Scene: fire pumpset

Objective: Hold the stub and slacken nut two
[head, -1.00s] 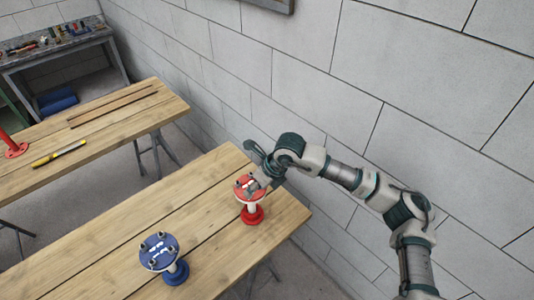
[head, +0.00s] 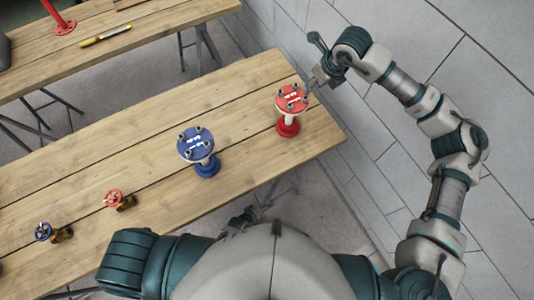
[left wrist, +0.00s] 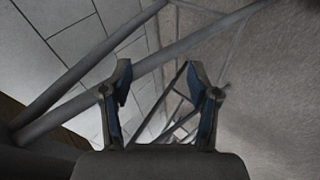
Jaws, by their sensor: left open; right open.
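A red flanged stub (head: 291,101) stands upright near the right end of the near table, with several nuts and white marks on its top flange. A similar blue stub (head: 197,148) stands left of it. My right gripper (head: 314,64) is open and empty. One fingertip is close to the right rim of the red flange; I cannot tell if it touches. My left gripper (head: 243,217) is low at the table's front edge, away from both stubs. The left wrist view shows its fingers (left wrist: 160,104) open and empty, facing floor and trestle legs. Which nut is number two I cannot tell.
A red handwheel valve (head: 118,200) and a blue one (head: 46,232) lie on the near table (head: 100,165) at the left. A yellow tool (head: 105,36) and a red stand (head: 58,20) are on the far table. A block wall (head: 420,40) runs along the right.

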